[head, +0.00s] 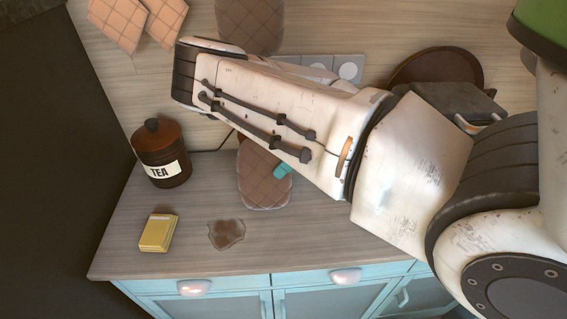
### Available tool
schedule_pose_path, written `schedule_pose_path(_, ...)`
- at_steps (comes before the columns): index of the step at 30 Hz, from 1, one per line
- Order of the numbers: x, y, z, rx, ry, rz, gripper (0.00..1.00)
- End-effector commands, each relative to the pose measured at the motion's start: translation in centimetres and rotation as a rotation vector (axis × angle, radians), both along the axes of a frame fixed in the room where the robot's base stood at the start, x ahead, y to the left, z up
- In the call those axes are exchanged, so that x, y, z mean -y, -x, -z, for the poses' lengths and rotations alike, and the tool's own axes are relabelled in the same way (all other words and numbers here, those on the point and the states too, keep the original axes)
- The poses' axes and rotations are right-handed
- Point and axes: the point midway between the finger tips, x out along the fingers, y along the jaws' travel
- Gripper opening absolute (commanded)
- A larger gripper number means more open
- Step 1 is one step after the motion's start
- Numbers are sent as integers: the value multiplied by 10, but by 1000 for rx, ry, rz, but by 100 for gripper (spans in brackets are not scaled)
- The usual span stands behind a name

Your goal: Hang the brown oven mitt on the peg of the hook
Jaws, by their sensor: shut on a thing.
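A brown quilted oven mitt (264,187) shows below my arm, over the counter; its upper part is hidden behind the arm. A small teal tip of my gripper (283,170) shows at the mitt's right edge, and the rest of the gripper is hidden behind my arm. My gripper is shut on this mitt. I cannot tell whether the mitt's lower end touches the counter. A second, darker brown quilted piece (250,22) is on the wall at the top. I cannot make out the hook or its peg.
A brown TEA canister (161,158) stands at the counter's back left. A yellow block (158,232) and a brown patch (226,234) lie nearer the front. Orange quilted pieces (117,24) are on the wall. A round dark brown object (435,65) is partly hidden behind my arm.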

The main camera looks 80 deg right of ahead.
Motion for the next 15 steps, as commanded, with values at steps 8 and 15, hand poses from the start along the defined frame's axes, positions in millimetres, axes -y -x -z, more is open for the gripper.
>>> schedule_pose_path(8, 0, 0, 1, 0, 0, 0, 47)
schedule_pose_path(15, 0, 0, 1, 0, 0, 0, 51)
